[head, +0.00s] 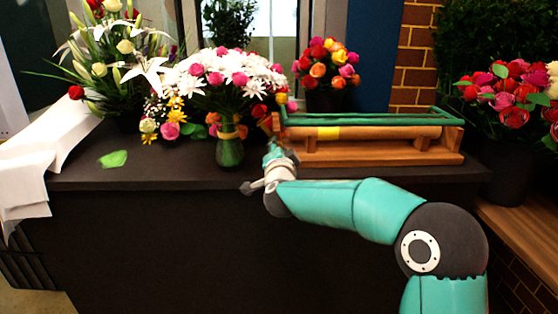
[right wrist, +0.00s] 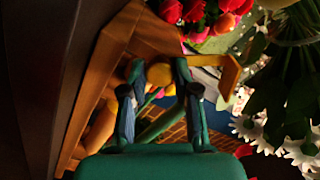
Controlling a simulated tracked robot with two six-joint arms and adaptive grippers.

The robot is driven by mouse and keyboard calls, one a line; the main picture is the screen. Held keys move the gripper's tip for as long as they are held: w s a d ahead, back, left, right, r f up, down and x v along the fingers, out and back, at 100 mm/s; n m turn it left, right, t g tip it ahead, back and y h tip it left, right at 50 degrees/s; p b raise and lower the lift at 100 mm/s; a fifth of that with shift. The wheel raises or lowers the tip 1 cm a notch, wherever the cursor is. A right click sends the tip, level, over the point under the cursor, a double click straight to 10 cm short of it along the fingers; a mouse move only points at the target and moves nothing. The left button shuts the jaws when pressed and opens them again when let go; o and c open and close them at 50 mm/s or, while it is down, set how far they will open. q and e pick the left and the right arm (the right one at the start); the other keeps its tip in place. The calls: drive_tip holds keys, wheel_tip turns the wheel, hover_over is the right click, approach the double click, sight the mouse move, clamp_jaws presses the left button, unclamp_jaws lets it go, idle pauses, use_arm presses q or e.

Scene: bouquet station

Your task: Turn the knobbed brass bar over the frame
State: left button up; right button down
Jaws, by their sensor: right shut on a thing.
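The wooden frame (head: 385,157) stands on the dark counter at the right of the head view, with a green rail (head: 370,121) along its top and a yellow band on its front beam. My right gripper (head: 273,146) is at the frame's left end. In the right wrist view its two fingers (right wrist: 159,75) close on the yellow knob (right wrist: 160,77) of the brass bar. An orange-brass arm (right wrist: 228,75) shows just beyond the right finger. In the head view the gripper largely hides the knob. My left gripper is not in view.
A green vase (head: 230,152) with white and pink flowers stands just left of my right gripper. A lily bouquet, white paper (head: 55,165) and a green leaf (head: 113,159) are at the left. A rose bucket (head: 510,180) stands right. The counter front is clear.

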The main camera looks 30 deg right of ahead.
drive_tip(key=m+b, duration=0.1)
drive_tip(key=m, duration=0.1)
drive_tip(key=m+b, duration=0.2)
drive_tip(key=shift+d+f, duration=0.2)
drive_tip(key=shift+f, duration=0.15)
drive_tip(key=shift+s+m+b, duration=0.1)
drive_tip(key=shift+m+b, duration=1)
drive_tip(key=shift+m, duration=0.6)
drive_tip(key=c, duration=0.9)
unclamp_jaws()
drive_tip(key=shift+r, duration=0.1)
drive_tip(key=shift+a, duration=0.1)
